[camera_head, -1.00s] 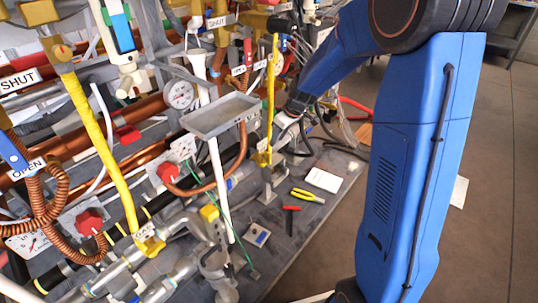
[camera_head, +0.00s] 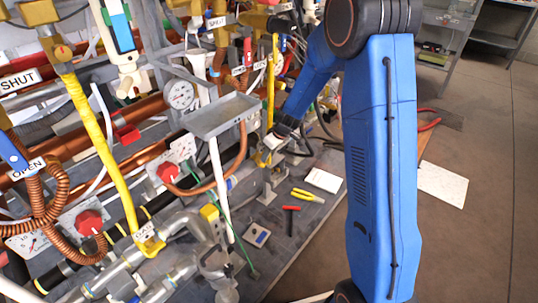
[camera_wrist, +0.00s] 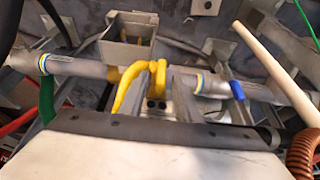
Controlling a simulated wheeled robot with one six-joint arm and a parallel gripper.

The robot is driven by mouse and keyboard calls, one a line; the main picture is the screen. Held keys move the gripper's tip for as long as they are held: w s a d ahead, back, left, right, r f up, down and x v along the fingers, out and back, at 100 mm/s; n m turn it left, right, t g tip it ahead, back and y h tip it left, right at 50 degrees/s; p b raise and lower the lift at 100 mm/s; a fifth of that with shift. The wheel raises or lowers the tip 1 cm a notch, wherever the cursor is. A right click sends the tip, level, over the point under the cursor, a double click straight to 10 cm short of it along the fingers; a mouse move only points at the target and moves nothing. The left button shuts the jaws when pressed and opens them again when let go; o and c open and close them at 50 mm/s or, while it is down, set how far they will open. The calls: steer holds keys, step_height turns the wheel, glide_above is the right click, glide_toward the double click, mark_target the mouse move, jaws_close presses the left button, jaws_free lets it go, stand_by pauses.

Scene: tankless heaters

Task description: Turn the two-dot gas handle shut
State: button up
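The yellow gas handle (camera_wrist: 157,76) is in the middle of the wrist view, at a grey pipe with yellow-and-blue bands. Two dark dots show on a pale plate just below it. In the head view a yellow valve part (camera_head: 264,157) shows at the foot of a yellow pipe, close to my gripper (camera_head: 270,146). In the wrist view my gripper (camera_wrist: 160,104) has grey fingers that appear spread either side of the dotted plate, with the yellow handle just beyond. Contact with the handle cannot be made out. My arm hides part of the area.
A grey tray (camera_head: 222,115) on a white post stands left of my gripper. Yellow-handled pliers (camera_head: 308,195), a red-handled tool (camera_head: 290,215) and a white card (camera_head: 323,180) lie on the bench. A blue-ended part (camera_wrist: 237,90) is on the pipe right of the handle.

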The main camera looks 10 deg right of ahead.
jaws_close()
steer(key=shift+w+d+f+m+g+y, duration=0.35)
steer(key=shift+m+g+y, duration=0.65)
steer(key=shift+y, duration=1.35)
steer(key=shift+w+d+f+m+g+y, duration=0.2)
steer(key=shift+d+f+m+g+y, duration=0.25)
steer(key=shift+g+y, duration=1.5)
steer(key=shift+w+d+f+m+g+y, duration=0.3)
steer(key=shift+f+m+g+y, duration=0.3)
steer(key=shift+y, duration=2.2)
steer(key=shift+g, duration=0.45)
